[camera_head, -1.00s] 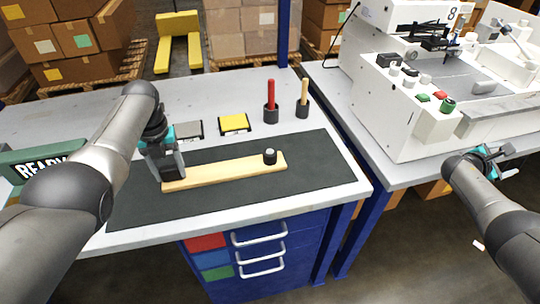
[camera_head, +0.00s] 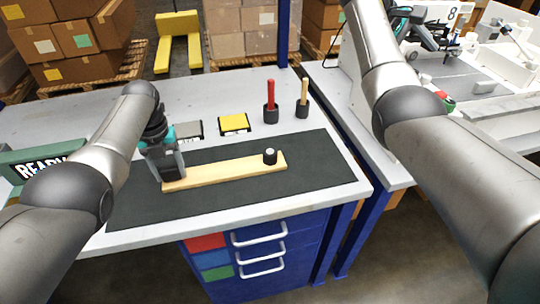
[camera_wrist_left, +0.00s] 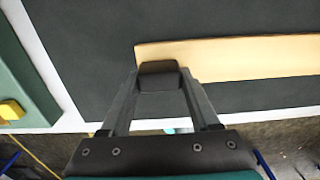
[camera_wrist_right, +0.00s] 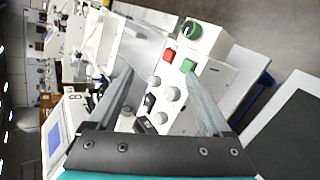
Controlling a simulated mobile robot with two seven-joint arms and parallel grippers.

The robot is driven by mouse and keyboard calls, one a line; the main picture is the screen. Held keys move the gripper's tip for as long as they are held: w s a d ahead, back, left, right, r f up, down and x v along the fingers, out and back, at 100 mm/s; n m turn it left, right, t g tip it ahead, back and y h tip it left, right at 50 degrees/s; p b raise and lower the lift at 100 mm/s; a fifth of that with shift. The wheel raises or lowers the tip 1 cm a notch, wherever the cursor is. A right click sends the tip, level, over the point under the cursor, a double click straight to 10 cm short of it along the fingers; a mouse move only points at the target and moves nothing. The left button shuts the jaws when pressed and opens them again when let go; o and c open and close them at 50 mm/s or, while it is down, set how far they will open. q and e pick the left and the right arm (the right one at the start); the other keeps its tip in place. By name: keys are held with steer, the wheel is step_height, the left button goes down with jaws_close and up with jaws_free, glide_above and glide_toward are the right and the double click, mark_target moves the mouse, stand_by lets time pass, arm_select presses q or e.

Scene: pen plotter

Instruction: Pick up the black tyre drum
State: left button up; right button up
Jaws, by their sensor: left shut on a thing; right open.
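A small black drum with a pale top (camera_head: 270,157) stands upright near the right end of the pale wooden board (camera_head: 225,171). My left gripper (camera_head: 170,176) points down at the board's left end, away from that drum. In the left wrist view, its fingers are shut on a black block-like piece (camera_wrist_left: 160,76) at the end of the board (camera_wrist_left: 235,58). I cannot tell whether this piece is also a drum. My right gripper (camera_wrist_right: 162,85) is open and empty, facing the white machine's panel. In the head view my right arm partly hides that machine.
The board lies on a dark mat (camera_head: 300,195). Behind it stand a yellow pad (camera_head: 233,122), a grey pad (camera_head: 189,130), a red stick (camera_head: 271,93) and a wooden stick (camera_head: 304,91) in black holders.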

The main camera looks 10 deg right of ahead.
steer(key=w+a+f+m+t+y, duration=0.1)
steer(key=w+a+f+y, duration=0.25)
steer(key=a, duration=0.55)
steer(key=w+a+f+m+t+y, duration=0.15)
steer(key=a+f, duration=0.25)
steer(key=a, duration=0.6)
steer(key=m+y, duration=0.3)
steer(key=y, duration=0.2)
glide_above(270, 151)
step_height(270, 151, down, 5)
steer(key=shift+g+y, duration=0.3)
steer(key=shift+g, duration=0.15)
steer(key=f, duration=0.6)
steer(key=shift+s+a+f, duration=0.1)
steer(key=shift+s+a, duration=0.1)
steer(key=shift+a, duration=0.1)
steer(key=shift+d+f, duration=0.15)
steer(key=shift+f, duration=0.75)
steer(key=shift+d+f, duration=0.15)
steer(key=shift+f, duration=0.7)
steer(key=shift+w+f, duration=0.1)
steer(key=shift+f, duration=1)
jaws_close()
